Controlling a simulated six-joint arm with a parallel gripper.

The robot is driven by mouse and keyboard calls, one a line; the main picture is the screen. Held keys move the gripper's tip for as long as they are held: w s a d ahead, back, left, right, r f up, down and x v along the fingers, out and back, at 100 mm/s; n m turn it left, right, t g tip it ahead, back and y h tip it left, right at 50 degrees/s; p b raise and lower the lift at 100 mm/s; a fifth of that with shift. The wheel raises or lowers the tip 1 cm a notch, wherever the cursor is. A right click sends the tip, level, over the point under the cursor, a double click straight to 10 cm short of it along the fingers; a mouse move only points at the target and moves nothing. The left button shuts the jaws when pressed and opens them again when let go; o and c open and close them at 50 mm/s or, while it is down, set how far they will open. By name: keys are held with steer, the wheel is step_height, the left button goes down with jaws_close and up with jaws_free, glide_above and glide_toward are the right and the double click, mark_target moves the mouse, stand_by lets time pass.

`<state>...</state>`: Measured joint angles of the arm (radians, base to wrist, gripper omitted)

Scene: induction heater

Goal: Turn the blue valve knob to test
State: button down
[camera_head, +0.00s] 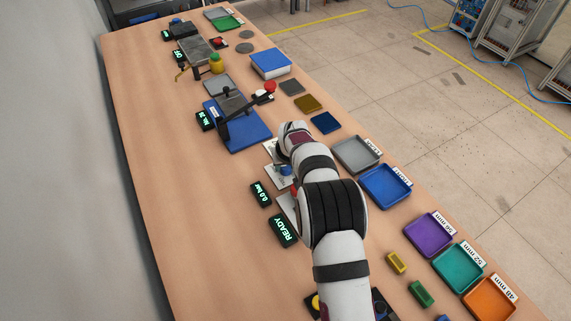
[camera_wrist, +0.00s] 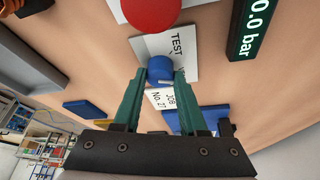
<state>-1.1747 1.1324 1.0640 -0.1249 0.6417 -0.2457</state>
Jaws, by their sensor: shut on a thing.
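The blue valve knob (camera_wrist: 160,70) sits on a white plate (camera_wrist: 181,45) marked TEST in the wrist view. My gripper (camera_wrist: 159,85) has its green fingers on either side of the knob and is shut on it. In the head view a bit of blue (camera_head: 286,170) shows at the plate beside my arm, and my arm hides most of the area. A display (camera_wrist: 249,28) reading 0.0 bar stands beside the plate; it also shows in the head view (camera_head: 260,194). I cannot tell the knob's exact pointing direction.
A red round part (camera_wrist: 151,12) lies close to the knob. A READY display (camera_head: 284,230) stands nearer my base. Grey (camera_head: 341,148) and blue (camera_head: 368,196) trays lie right of my arm. A blue press base (camera_head: 258,135) stands beyond. The table's left side is clear.

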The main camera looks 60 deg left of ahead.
steer(key=n+g, duration=0.1)
steer(key=n, duration=0.1)
steer(key=n+g, duration=0.1)
steer(key=n, duration=0.2)
steer(key=shift+w+n, duration=0.2)
steer(key=shift+n, duration=0.1)
steer(key=n+g, duration=0.1)
steer(key=n, duration=0.1)
steer(key=n+g, duration=0.1)
steer(key=n, duration=0.2)
steer(key=shift+h, duration=0.3)
steer(key=shift+w+n, duration=0.1)
steer(key=shift+n, duration=0.4)
steer(key=shift+c, duration=2.2)
jaws_free()
steer(key=v, duration=1.5)
steer(key=shift+w+r, duration=0.2)
steer(key=shift+r, duration=0.2)
